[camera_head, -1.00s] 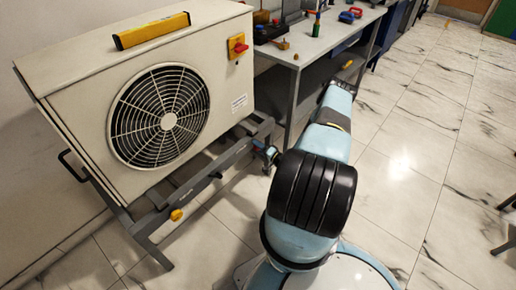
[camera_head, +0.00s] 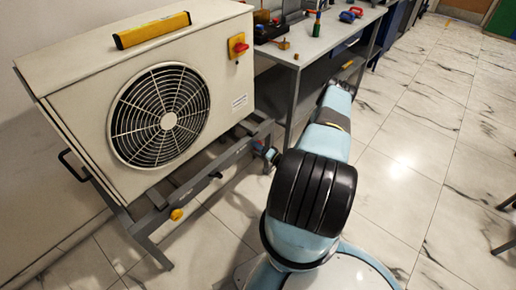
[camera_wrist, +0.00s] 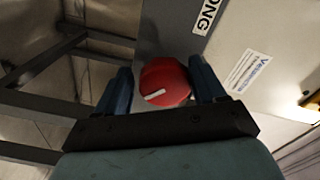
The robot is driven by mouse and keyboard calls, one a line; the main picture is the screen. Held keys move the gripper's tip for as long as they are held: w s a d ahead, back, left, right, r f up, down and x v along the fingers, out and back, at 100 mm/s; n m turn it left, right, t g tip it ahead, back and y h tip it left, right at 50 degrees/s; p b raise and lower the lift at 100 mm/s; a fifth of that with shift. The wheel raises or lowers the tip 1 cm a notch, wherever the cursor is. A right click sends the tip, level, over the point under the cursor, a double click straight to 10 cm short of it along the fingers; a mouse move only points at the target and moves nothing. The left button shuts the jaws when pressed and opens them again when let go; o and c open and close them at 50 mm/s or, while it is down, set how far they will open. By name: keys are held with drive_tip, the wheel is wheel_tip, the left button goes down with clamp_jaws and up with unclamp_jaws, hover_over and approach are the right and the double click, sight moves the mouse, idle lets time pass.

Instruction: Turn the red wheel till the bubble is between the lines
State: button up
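The red wheel (camera_wrist: 165,83) with a white mark on its face shows in the wrist view. My gripper (camera_wrist: 164,88) has its two blue fingers on either side of it. A narrow gap shows at the left finger; the right finger is very close to the rim, and contact is unclear. In the head view my gripper (camera_head: 268,154) is at the right end of the unit's metal frame, and I cannot make out the red wheel there. A yellow level (camera_head: 152,30) lies on top of the beige fan unit (camera_head: 95,65); its bubble and lines are too small to read.
The grey stand (camera_head: 150,222) under the unit has a yellow knob (camera_head: 176,214) at its front. A red switch (camera_head: 239,47) is on the unit's face. A workbench (camera_head: 320,45) with tools stands behind my gripper. The tiled floor at right is mostly clear.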

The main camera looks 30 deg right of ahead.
drive_tip(key=shift+o, duration=0.9)
drive_tip(key=shift+w+d+r, duration=0.1)
drive_tip(key=shift+r, duration=0.05)
drive_tip(key=shift+d, duration=0.1)
drive_tip(key=v, duration=1.3)
drive_tip(key=shift+s, duration=0.4)
drive_tip(key=w+a+m, duration=0.1)
drive_tip(key=w+m, duration=0.3)
drive_tip(key=m, duration=0.2)
drive_tip(key=w+a+m, duration=0.2)
drive_tip(key=w+m, duration=0.3)
drive_tip(key=m, duration=0.2)
drive_tip(key=w+a+m, duration=0.1)
drive_tip(key=w+m, duration=0.3)
drive_tip(key=m, duration=0.2)
drive_tip(key=shift+w+a, duration=0.25)
drive_tip(key=shift+w, duration=0.05)
